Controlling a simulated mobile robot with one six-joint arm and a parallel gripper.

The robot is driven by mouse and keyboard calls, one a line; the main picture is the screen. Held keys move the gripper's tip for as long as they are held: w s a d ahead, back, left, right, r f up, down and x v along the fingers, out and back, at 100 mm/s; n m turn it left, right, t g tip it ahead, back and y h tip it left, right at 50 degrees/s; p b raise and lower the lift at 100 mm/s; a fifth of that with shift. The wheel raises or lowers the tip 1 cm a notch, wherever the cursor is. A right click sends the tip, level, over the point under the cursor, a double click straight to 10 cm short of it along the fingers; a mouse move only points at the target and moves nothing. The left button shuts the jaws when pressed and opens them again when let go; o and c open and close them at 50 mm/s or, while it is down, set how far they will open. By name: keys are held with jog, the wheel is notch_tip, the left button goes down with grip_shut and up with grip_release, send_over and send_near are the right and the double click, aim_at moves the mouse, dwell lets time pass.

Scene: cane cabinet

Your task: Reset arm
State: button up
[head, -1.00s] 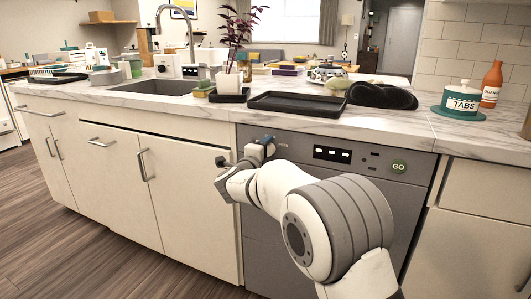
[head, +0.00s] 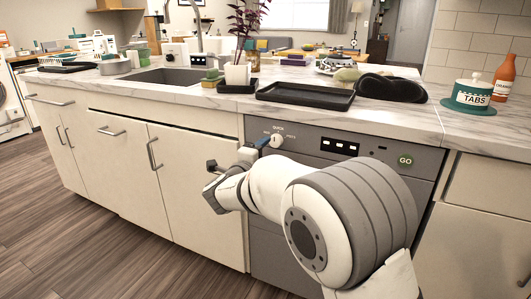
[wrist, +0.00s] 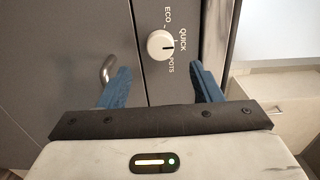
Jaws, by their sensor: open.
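My gripper (wrist: 161,90) is open and empty in the wrist view, its two blue fingers apart. Ahead of it is the white round dial (wrist: 160,45) on the grey dishwasher panel, seen between the fingers with a gap of bare panel. The dial's dark mark points toward the QUICK label; ECO and POTS are printed around it. In the head view my arm reaches in front of the dishwasher (head: 280,240), with the blue fingertips (head: 264,141) close beside the dial (head: 277,140). I cannot tell whether they touch anything.
The marble counter (head: 200,98) runs above, with a black tray (head: 305,97), a plant, a sink (head: 175,77) and a TABS jar (head: 473,94). White cabinets stand left; wood floor (head: 70,230) is free in front.

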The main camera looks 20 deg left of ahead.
jog(key=d+r+n+g+y+p, duration=0.4)
jog(key=d+r+n+y+p, duration=0.2)
jog(key=d+r+n+p, duration=0.7)
jog(key=s+d+r+n+g+h+p, duration=0.2)
jog(key=s+d+g+p, duration=0.3)
jog(key=s+d, duration=0.9)
jog(key=s+d+r+n+g+h+p, duration=0.2)
jog(key=s+d+r+n+g+p, duration=0.2)
jog(key=s+d+p, duration=0.7)
jog(key=s+d+g, duration=0.2)
jog(key=s+d, duration=0.1)
jog(key=s, duration=0.2)
jog(key=shift+s+d+r+p, duration=0.15)
jog(key=shift+s+d+p, duration=0.2)
jog(key=shift+s+d, duration=0.05)
jog(key=shift+c, duration=0.2)
